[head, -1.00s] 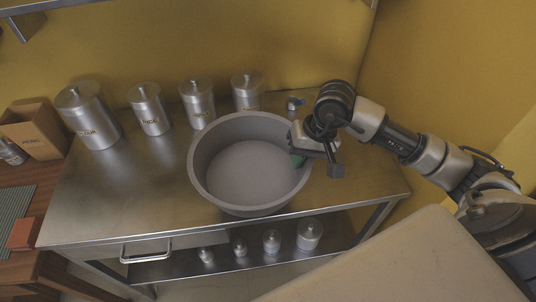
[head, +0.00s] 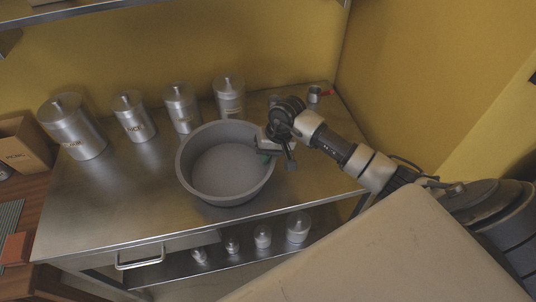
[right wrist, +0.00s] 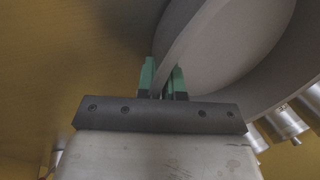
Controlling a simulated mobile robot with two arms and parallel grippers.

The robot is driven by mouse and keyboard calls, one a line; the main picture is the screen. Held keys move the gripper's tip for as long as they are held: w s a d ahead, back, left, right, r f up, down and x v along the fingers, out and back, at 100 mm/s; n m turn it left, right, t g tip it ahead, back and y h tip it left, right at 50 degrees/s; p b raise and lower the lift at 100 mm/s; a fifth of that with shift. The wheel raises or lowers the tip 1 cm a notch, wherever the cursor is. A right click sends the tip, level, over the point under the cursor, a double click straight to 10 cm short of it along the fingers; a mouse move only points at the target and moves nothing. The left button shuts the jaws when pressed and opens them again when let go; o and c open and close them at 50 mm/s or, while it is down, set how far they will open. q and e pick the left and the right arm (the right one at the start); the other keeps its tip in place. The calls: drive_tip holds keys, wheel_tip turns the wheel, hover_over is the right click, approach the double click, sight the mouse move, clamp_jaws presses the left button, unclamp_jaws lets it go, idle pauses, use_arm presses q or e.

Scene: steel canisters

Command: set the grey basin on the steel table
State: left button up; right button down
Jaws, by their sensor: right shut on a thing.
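The grey basin (head: 222,172) is a wide round tub, upright, over the middle of the steel table (head: 110,205). I cannot tell whether its bottom touches the tabletop or hangs slightly above it. My right gripper (head: 277,158) is shut on the basin's right rim. In the right wrist view, the two green fingers of the right gripper (right wrist: 164,80) straddle the wall of the basin (right wrist: 225,50). My left gripper is not in view.
Several steel canisters (head: 72,128) stand along the back of the tabletop. A small metal cup (head: 314,94) is at the back right. Smaller jars (head: 263,237) are on the lower shelf. Tabletop left of the basin is clear. A brown box (head: 22,145) stands at the left.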

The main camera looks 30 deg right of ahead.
drive_tip(key=shift+f+b, duration=0.15)
drive_tip(key=shift+b, duration=0.2)
drive_tip(key=c, duration=1.3)
unclamp_jaws()
drive_tip(key=shift+o, duration=0.2)
drive_tip(key=shift+r+p, duration=0.3)
drive_tip(key=shift+p, duration=0.15)
drive_tip(key=b+v, duration=0.2)
drive_tip(key=v, duration=0.9)
drive_tip(key=shift+d+r, duration=0.2)
drive_tip(key=shift+r, duration=0.15)
drive_tip(key=shift+s, duration=0.1)
